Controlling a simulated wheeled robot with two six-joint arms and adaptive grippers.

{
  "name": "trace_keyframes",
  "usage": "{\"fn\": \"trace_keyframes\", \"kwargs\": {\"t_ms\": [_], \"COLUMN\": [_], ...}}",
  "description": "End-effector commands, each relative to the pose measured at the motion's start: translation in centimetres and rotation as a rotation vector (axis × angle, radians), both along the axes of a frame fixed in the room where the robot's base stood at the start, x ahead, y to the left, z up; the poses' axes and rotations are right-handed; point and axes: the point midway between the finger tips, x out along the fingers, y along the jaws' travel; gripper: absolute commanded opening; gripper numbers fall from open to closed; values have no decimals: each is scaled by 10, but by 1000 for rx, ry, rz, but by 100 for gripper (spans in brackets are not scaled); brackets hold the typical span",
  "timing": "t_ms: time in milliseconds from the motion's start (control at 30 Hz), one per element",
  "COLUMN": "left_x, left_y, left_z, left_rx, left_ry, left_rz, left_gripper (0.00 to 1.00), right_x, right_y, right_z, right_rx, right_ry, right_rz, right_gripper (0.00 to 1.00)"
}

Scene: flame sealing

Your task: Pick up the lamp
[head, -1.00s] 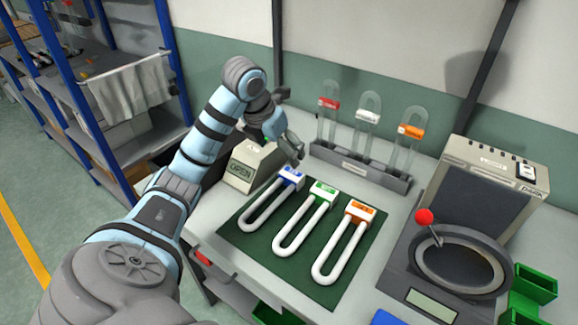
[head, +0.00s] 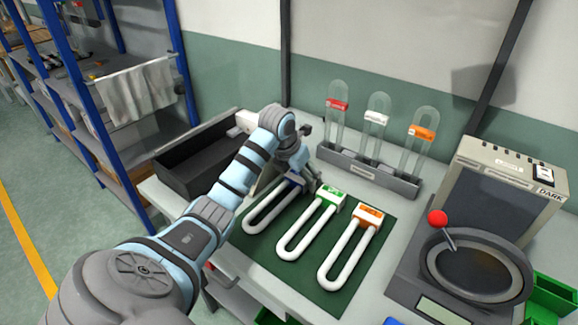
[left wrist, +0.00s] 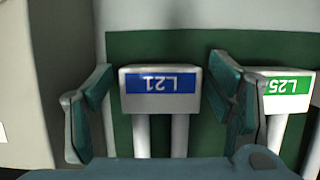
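Three white U-shaped lamps lie side by side on a dark green mat (head: 352,262). The blue-labelled lamp (head: 262,211) is on the left, the green-labelled lamp (head: 305,232) in the middle and the orange-labelled lamp (head: 345,255) on the right. My left gripper (head: 301,188) is over the cap end of the blue-labelled lamp, partly hiding its cap. In the left wrist view, the cap reads L21 (left wrist: 160,83). The open fingers of the left gripper (left wrist: 160,100) stand on either side of it, with small gaps. The cap marked L25 (left wrist: 287,84) is close beside the right finger. My right gripper is not in view.
A rack (head: 370,175) with three clear lamps stands behind the mat. A device with a round dish and red-knobbed lever (head: 438,218) is at right. A black bin (head: 187,172) lies left of my arm. A pale box wall (left wrist: 25,85) is close to the left finger.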

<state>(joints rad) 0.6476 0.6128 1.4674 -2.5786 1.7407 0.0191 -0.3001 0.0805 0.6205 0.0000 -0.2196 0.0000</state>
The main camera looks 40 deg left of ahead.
Motion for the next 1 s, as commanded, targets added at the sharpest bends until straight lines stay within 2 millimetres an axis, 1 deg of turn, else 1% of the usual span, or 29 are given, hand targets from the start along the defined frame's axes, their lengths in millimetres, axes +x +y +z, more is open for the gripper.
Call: {"fn": "trace_keyframes", "kwargs": {"t_ms": [33,267,533,667,767,867,900,967,1000], "left_x": [0,0,0,1,1,1,2,2,1], "left_y": [0,0,0,0,0,0,0,0,0], "left_z": [0,0,2,14,34,68,85,112,130], "left_rx": [0,-1,0,0,0,1,1,0,-2], "left_ry": [0,0,-1,-4,-5,-8,-10,-9,-7], "left_rz": [0,0,0,0,0,0,1,1,0], "left_gripper": [61,24,24,24,24,24,24,24,24], "right_x": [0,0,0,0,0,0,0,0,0], "right_y": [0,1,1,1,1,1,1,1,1], "right_z": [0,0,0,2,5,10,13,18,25], "right_rx": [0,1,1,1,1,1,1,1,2], "right_ry": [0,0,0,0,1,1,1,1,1], "right_rz": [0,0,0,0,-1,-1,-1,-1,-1], "right_gripper": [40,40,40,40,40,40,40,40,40]}}
